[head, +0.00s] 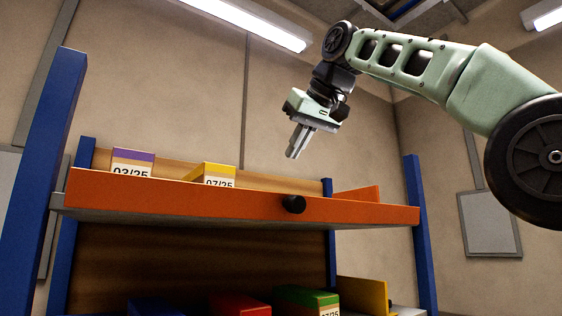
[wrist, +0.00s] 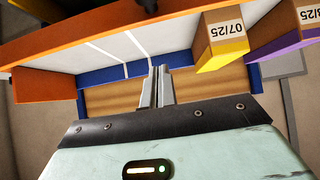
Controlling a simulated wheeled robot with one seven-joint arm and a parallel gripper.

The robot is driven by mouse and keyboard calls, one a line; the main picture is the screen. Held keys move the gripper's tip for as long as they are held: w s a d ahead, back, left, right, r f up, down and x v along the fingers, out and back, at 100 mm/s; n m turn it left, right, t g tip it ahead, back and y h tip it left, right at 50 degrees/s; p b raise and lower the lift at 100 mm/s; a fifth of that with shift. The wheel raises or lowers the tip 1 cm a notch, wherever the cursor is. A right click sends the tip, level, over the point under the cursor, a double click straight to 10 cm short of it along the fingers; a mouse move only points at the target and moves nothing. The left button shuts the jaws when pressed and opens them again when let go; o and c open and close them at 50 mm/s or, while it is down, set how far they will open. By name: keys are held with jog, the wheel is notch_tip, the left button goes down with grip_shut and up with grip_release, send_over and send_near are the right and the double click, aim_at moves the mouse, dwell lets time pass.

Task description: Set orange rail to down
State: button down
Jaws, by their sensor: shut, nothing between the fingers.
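The orange rail (head: 240,201) runs along the front edge of the upper shelf in the head view and stands up in front of the reams. A black knob (head: 293,204) sits on its face, right of the middle. The rail also shows in the wrist view (wrist: 75,36), with the dark knob cut off at the top edge. My gripper (head: 293,154) is above the rail, over the knob, apart from both. Its fingers are together and empty.
Behind the rail stand a purple-topped ream (head: 132,161) and a yellow-topped ream (head: 214,173). Blue posts (head: 47,150) and (head: 420,230) flank the shelf. An orange divider (head: 358,194) stands at its right end. Red (head: 240,305) and green (head: 305,297) reams lie on the lower shelf.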

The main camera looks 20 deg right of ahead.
jog(key=shift+w+f, duration=0.3)
jog(key=shift+f, duration=0.1)
send_over(284, 215)
jog(key=w, duration=0.3)
jog(key=f, duration=0.5)
jog(key=shift+w+a+f, duration=0.2)
jog(key=shift+a+f, duration=0.1)
jog(key=shift+f, duration=0.1)
jog(key=shift+s+d+f, duration=0.1)
jog(key=shift+s+d, duration=0.1)
jog(key=shift+s, duration=0.4)
jog(key=shift+s+d, duration=0.2)
jog(key=shift+s, duration=0.35)
jog(key=shift+s+d+f, duration=0.2)
jog(key=shift+s+f, duration=0.05)
jog(key=shift+s, duration=0.4)
jog(key=shift+f, duration=0.15)
jog(key=shift+s+f+b, duration=0.1)
jog(key=shift+b, duration=0.55)
jog(key=shift+s+t+b, duration=0.1)
jog(key=shift+t+b, duration=0.2)
jog(key=shift+t, duration=0.1)
